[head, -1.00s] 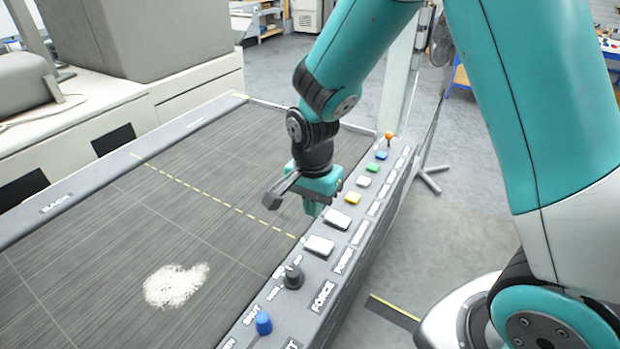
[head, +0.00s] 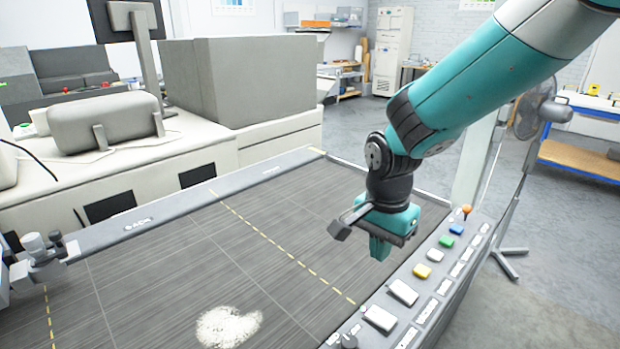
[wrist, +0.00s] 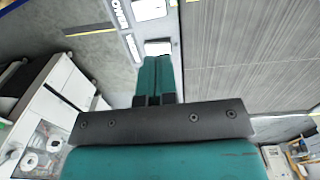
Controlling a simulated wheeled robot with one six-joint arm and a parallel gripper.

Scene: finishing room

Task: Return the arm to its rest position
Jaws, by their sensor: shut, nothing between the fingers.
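My gripper (head: 380,250) is teal with a dark wrist and hangs fingers down above the right side of the grey table, near the control panel's edge. It is shut and empty. In the wrist view the two teal fingers (wrist: 158,80) lie side by side with no object between them. The upper arm reaches in from the top right of the head view. It covers part of the background.
The control panel (head: 431,297) runs along the table's right edge with white, yellow, green and blue buttons and an orange-topped knob (head: 466,212). White powder (head: 228,327) lies on the table (head: 150,290). A fan (head: 535,110) stands at right. A grey box (head: 240,80) sits behind.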

